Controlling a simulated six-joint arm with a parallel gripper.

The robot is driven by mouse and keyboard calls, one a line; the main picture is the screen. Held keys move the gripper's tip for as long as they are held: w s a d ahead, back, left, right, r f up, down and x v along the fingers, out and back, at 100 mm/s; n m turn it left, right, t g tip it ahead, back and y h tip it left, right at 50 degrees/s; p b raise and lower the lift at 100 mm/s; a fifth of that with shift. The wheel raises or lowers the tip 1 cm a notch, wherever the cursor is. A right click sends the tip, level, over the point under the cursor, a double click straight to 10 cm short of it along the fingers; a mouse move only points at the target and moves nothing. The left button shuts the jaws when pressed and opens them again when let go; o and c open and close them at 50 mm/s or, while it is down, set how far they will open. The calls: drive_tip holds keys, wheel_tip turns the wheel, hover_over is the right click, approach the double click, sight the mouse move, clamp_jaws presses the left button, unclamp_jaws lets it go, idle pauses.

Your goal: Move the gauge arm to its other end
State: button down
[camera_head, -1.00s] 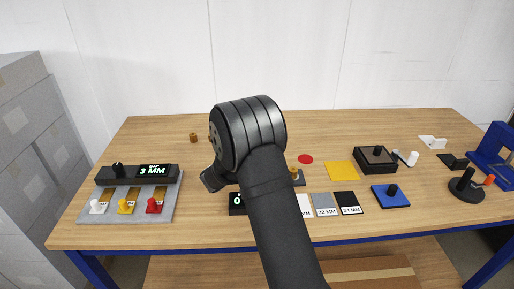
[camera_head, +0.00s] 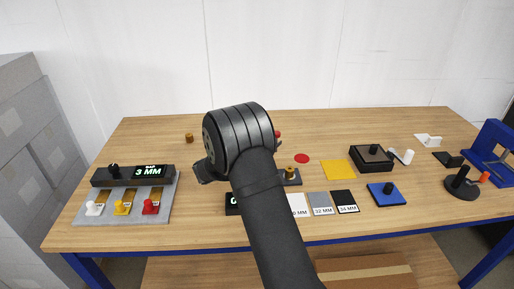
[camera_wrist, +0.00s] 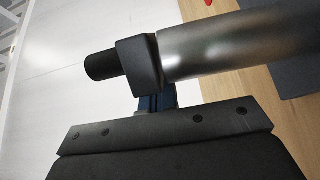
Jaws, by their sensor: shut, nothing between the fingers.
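I cannot tell for certain which part is the gauge arm. A black device with a display (camera_head: 232,203) stands mid-table, mostly hidden behind my arm. A dark block with a brass knob (camera_head: 290,173) sits just right of my arm. A round black base (camera_head: 463,187) with a black post and an orange-tipped part stands at the right. In the wrist view, a silver cylinder (camera_wrist: 235,45) with a black end block crosses in front of the camera.
A grey panel (camera_head: 120,215) with white, yellow and red knobs and a "3 MM" display is at the left. Labelled plates (camera_head: 320,203), a yellow square (camera_head: 338,169), a blue pad (camera_head: 389,200) and a dark box (camera_head: 371,164) lie right of my arm. The table's back left is largely clear.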

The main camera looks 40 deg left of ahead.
drive_tip(key=h, duration=0.1)
drive_tip(key=m+h, duration=0.1)
drive_tip(key=g, duration=0.1)
drive_tip(key=shift+w+d+m+h, duration=0.3)
drive_tip(key=shift+d+m+h, duration=0.05)
drive_tip(key=shift+m+h, duration=0.05)
drive_tip(key=shift+w+d, duration=0.2)
drive_tip(key=shift+d, duration=0.4)
drive_tip(key=m+h, duration=0.1)
drive_tip(key=m+g+h, duration=0.1)
drive_tip(key=shift+w+d+h, duration=0.1)
drive_tip(key=shift+d+h, duration=0.25)
drive_tip(key=shift+h, duration=0.05)
drive_tip(key=shift+d+m+g+h, duration=0.35)
drive_tip(key=shift+m+g+h, duration=0.3)
drive_tip(key=shift+g+h, duration=0.1)
drive_tip(key=shift+d+m+g+h, duration=0.4)
drive_tip(key=shift+m+g+h, duration=0.3)
drive_tip(key=shift+g+h, duration=0.1)
drive_tip(key=shift+d+m+g+h, duration=0.35)
drive_tip(key=shift+m+g+h, duration=0.3)
drive_tip(key=shift+g+h, duration=0.1)
